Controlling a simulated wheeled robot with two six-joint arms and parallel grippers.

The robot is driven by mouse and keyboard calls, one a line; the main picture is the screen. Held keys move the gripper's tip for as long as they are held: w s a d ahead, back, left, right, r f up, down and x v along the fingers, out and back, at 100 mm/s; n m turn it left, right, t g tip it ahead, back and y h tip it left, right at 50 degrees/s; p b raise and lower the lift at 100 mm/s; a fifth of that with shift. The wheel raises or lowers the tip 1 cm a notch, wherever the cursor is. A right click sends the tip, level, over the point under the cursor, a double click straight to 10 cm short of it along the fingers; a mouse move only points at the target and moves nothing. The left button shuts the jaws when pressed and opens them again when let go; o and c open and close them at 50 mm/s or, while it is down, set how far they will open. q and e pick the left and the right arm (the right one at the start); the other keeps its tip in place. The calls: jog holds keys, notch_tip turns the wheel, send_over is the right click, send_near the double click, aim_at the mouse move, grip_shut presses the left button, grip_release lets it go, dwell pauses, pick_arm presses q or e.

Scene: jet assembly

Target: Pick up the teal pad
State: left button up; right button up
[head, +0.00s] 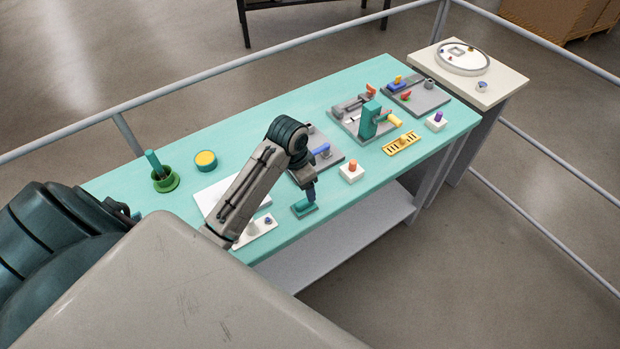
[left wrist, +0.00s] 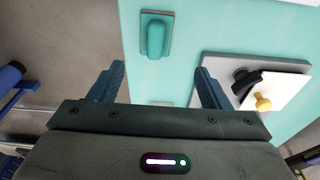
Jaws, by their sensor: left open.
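The teal pad (head: 304,208), a small rounded teal block on a flat base, lies near the front edge of the teal table. It also shows in the left wrist view (left wrist: 155,37), ahead of the fingertips and roughly centred between them. My left gripper (head: 310,191) points down close above the pad in the head view. In the left wrist view its two blue fingers (left wrist: 157,85) are spread apart with nothing held between them. In the head view the gripper partly covers the pad's upper end. My right gripper is in neither view.
A grey board with a blue-handled part (head: 322,151) and a white block with an orange knob (head: 352,171) stand close by. A white plate with a small knob (head: 256,232) lies left of the pad. A green cup (head: 165,182) stands farther left.

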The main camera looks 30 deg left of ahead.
aim_at(304, 201)
pick_arm(q)
jog(key=f, duration=0.1)
jog(key=s+f, duration=0.1)
jog(key=shift+d+f+p, duration=0.15)
jog(key=shift+f+p, duration=0.15)
jog(key=shift+f, duration=0.25)
jog(key=f+p, duration=0.1)
jog(key=f, duration=0.2)
jog(key=f+p, duration=0.1)
jog(key=shift+w+d+f+p, duration=0.2)
jog(key=shift+w+f+p, duration=0.05)
jog(key=shift+w+p, duration=0.1)
jog(key=shift+f, duration=0.4)
jog(key=shift+c, duration=0.4)
jog(key=c, duration=1)
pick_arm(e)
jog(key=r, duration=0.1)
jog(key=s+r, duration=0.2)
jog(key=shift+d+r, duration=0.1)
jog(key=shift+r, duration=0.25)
